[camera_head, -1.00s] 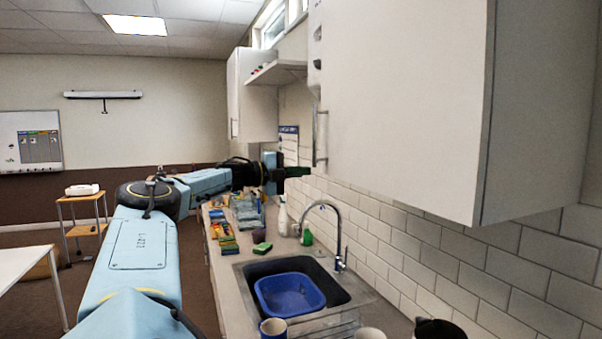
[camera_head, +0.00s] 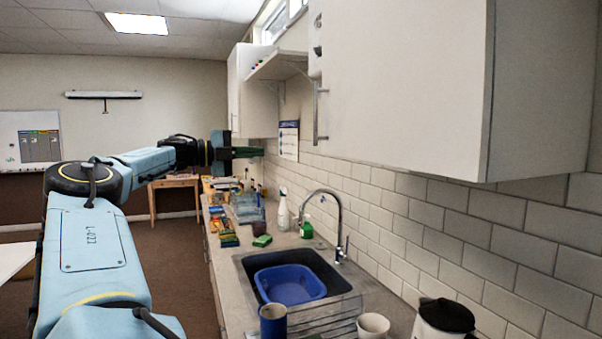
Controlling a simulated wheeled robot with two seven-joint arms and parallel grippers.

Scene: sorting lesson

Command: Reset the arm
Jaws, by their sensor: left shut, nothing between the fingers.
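My left arm comes in from the left and stretches forward over the floor beside the counter. My left gripper (camera_head: 248,152) is shut and empty. It points right, in the air above the far part of the counter, in front of the tiled wall. It looks clear of the things on the counter. My right gripper is not in this view.
The counter (camera_head: 237,287) holds a sink with a blue basin (camera_head: 290,284), a tap (camera_head: 338,222), a blue mug (camera_head: 273,321), a white cup (camera_head: 373,325), a kettle (camera_head: 443,318) and a spray bottle (camera_head: 283,213). A wall cabinet (camera_head: 400,85) hangs at the right.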

